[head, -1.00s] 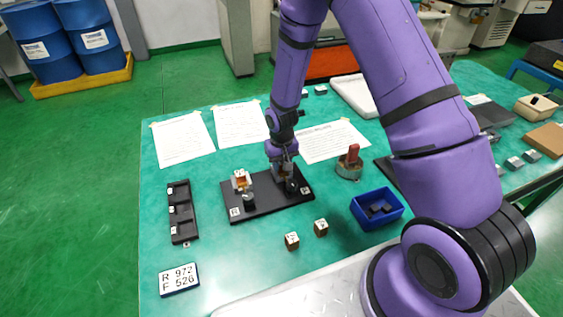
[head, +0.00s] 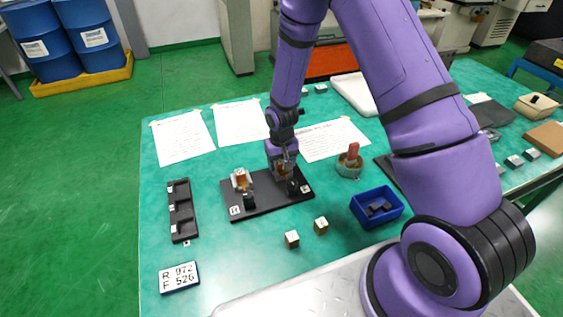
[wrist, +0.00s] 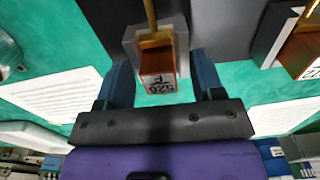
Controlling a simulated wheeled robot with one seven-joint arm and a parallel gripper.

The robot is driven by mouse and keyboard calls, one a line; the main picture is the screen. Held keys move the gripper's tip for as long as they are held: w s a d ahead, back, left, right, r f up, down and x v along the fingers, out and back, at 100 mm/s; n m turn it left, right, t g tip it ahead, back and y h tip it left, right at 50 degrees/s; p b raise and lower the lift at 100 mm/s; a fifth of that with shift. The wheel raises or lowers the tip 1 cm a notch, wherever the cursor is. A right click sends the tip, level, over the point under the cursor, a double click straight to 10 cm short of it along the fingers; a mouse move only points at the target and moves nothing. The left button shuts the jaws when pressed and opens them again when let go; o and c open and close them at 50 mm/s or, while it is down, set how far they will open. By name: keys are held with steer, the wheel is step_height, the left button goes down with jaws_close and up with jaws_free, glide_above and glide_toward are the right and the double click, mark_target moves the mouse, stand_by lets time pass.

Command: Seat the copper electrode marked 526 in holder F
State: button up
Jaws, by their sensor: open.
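The copper electrode marked 526 (wrist: 158,68) shows in the wrist view, its label upside down. It sits in a pale grey holder (wrist: 130,38), between the two fingers of my gripper (wrist: 163,88). The fingers are open, with a gap on each side of the copper. In the head view my gripper (head: 284,158) is over the right holder (head: 292,187) on the black base plate (head: 265,201), and it partly hides the electrode there. The plate's right letter tag (head: 304,189) is too small to read surely.
The left holder (head: 249,201) holds another copper electrode (head: 241,180). A blue bin (head: 378,222), a black rack (head: 182,236) and a card reading R 972, F 526 (head: 179,277) lie around.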

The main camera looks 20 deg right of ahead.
step_height(320, 180, up, 11)
stand_by(0.5)
steer(key=shift+f, duration=0.1)
steer(key=s+d+r+t, duration=0.15)
steer(key=s+r, duration=0.35)
steer(key=r, duration=0.7)
steer(key=s+d+r+t, duration=0.1)
steer(key=s+d+r, duration=0.3)
steer(key=r, duration=0.8)
steer(key=s+r+t, duration=0.1)
steer(key=s+r, duration=0.2)
steer(key=s, duration=0.3)
steer(key=s+d+r, duration=0.1)
steer(key=s+r, duration=0.2)
steer(key=s, duration=0.4)
steer(key=s+r+t, duration=0.1)
steer(key=s+r, duration=0.2)
steer(key=s, duration=0.4)
steer(key=shift+s+d+r+t, duration=0.2)
steer(key=shift+r+t, duration=0.15)
steer(key=shift+r, duration=0.05)
